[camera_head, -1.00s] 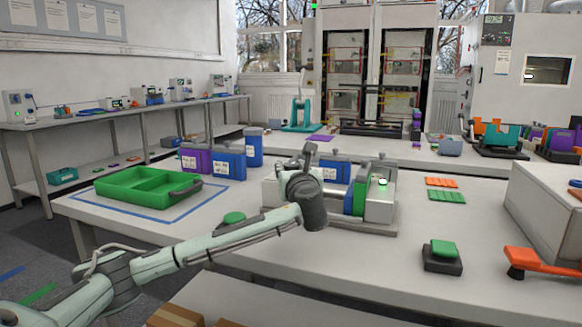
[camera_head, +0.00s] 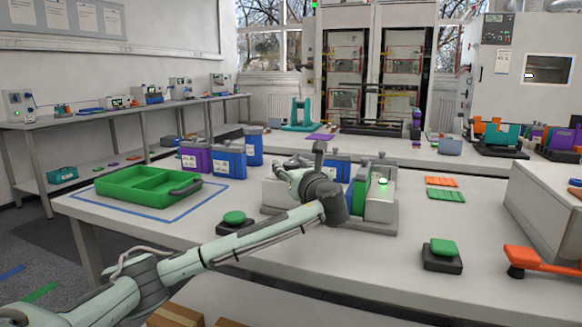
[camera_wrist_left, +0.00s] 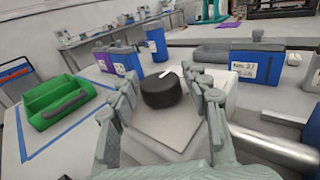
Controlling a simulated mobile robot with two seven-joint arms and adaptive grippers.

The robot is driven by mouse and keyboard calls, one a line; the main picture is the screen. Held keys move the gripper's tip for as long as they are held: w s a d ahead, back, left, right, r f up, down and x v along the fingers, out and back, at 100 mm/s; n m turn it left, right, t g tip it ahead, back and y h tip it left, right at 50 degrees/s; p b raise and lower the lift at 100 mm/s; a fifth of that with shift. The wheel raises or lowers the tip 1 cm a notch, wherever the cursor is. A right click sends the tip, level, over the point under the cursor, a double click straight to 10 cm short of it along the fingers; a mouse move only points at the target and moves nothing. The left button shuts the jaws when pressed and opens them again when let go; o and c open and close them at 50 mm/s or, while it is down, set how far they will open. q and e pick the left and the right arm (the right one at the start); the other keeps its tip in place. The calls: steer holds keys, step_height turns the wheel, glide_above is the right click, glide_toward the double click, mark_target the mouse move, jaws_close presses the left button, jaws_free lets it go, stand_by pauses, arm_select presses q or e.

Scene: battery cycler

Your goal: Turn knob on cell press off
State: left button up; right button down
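The cell press (camera_head: 381,209) is a white device on a grey base in the middle of the near bench, with a lit green lamp (camera_head: 383,182) on its right block. Blue and green slabs stand in it, partly behind my wrist. The black round knob (camera_wrist_left: 161,93) with a white pointer mark sits on the press's white end block (camera_wrist_left: 165,138) in the left wrist view. My left gripper (camera_wrist_left: 158,88) is open, with fingers on both sides of the knob; I see gaps, not a grip. In the head view my arm hides the knob. My right gripper is out of view.
A green tray (camera_head: 145,198) stands in a blue taped outline at left. Purple and blue containers (camera_head: 232,165) stand behind it. A green button (camera_head: 234,217) is near my forearm; another (camera_head: 443,247) is at right, near an orange-handled item (camera_head: 542,261).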

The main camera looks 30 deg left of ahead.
arm_select(q)
steer(key=shift+o, duration=0.5)
steer(key=v, duration=1.2)
steer(key=shift+s, duration=0.1)
